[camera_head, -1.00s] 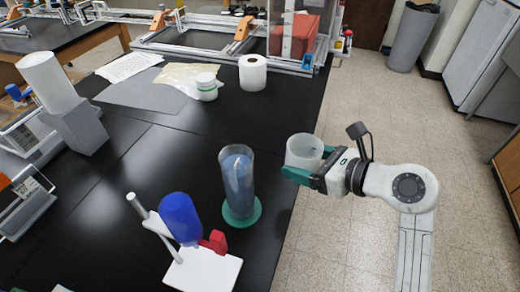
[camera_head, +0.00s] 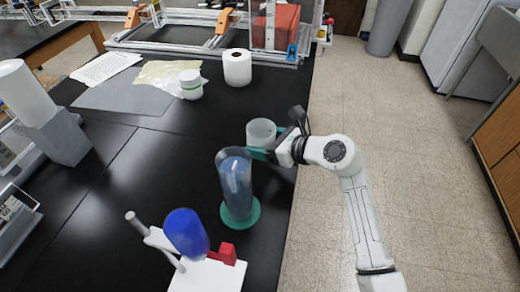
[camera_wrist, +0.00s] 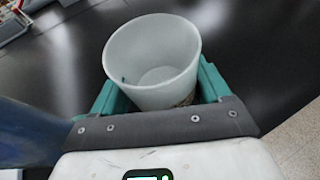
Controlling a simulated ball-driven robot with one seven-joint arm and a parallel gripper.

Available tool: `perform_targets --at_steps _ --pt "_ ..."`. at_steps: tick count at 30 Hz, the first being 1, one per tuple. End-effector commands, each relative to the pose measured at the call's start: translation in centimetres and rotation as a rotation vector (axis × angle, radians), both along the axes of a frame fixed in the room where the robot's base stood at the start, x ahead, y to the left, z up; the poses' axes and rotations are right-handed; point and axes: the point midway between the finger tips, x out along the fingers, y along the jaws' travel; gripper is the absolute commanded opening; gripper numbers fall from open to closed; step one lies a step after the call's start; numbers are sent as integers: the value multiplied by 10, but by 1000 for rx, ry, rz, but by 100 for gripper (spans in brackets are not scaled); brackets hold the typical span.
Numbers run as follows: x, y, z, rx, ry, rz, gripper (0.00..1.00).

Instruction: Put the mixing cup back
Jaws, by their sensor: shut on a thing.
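The mixing cup (camera_head: 261,133) is a whitish, translucent, open-topped cup, and it looks empty in the wrist view (camera_wrist: 153,62). My gripper (camera_head: 262,153) has teal fingers that are shut on the cup, one on each side of it. The cup is upright or nearly so, over the black table near its right edge. I cannot tell whether its base touches the table. The tall clear cylinder on a green base (camera_head: 236,185) stands just in front and to the left, and partly overlaps one finger in the head view.
A blue flask on a white stand (camera_head: 186,234) is at the front. A paper roll (camera_head: 237,68), a white jar (camera_head: 191,84) and papers (camera_head: 105,68) lie farther back. A grey block with a white cylinder (camera_head: 63,142) is at left.

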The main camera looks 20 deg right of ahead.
Motion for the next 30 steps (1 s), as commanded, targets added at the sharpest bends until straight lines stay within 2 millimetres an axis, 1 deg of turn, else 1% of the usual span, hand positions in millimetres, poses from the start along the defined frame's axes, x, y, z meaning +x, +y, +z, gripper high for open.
perform_targets --at_steps 1,8,12,15,23,27,28,30 --pt "5 1 -5 1 0 2 43" --pt "16 5 -21 0 1 2 43" --pt "15 4 -40 2 2 0 43" --pt "15 4 -48 0 0 -1 43" --pt "15 4 -49 0 -1 -1 43" --pt "15 4 -53 0 0 0 43" --pt "15 4 -53 0 0 0 77" --pt "15 4 -53 0 0 0 84"
